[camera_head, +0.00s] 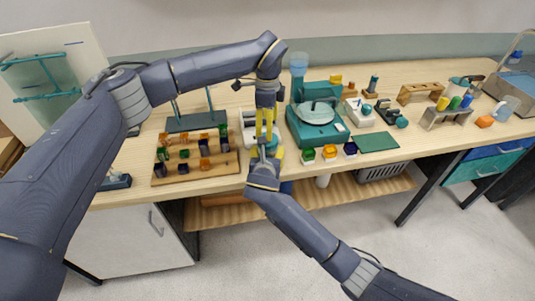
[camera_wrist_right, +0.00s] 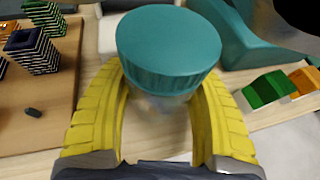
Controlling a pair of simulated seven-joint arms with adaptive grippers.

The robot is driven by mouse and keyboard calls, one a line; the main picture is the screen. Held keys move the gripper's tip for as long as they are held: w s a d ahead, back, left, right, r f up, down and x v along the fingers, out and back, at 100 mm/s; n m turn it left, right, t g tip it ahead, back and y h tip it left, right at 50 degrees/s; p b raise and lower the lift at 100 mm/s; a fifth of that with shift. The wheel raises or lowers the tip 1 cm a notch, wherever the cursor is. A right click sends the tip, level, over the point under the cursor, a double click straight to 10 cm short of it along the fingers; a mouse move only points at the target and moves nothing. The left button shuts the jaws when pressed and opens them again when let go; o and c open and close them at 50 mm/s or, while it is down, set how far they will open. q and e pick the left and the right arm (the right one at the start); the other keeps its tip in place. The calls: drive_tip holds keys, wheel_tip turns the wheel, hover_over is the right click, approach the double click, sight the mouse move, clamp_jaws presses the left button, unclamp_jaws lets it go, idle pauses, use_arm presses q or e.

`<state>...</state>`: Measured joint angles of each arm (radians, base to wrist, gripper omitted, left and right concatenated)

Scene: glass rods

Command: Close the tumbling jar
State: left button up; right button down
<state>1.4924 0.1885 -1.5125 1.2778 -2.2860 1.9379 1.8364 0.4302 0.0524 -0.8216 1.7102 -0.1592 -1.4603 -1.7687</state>
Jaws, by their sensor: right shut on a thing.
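The jar (camera_wrist_right: 160,105) is a clear body under a wide teal lid (camera_wrist_right: 168,45), seen close up in the right wrist view. The lid sits over the jar's top; whether it is fully seated is unclear. My right gripper (camera_wrist_right: 160,115) has its yellow fingers shut around the jar body below the lid. In the head view my right gripper (camera_head: 266,154) is at the table's front edge, with the jar mostly hidden. My left gripper (camera_head: 266,122) points down just above and behind it, its yellow fingers apart; I see no lid between them.
A wooden board (camera_head: 195,168) with several coloured blocks lies to the left. A teal machine (camera_head: 318,125) with a round pan stands close on the right. Small coloured blocks (camera_head: 329,152) line the front edge beside a green mat (camera_head: 376,141).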

sight(268, 151)
use_arm(q)
drive_tip(key=shift+f, duration=2.95)
drive_tip(key=shift+c, duration=0.4)
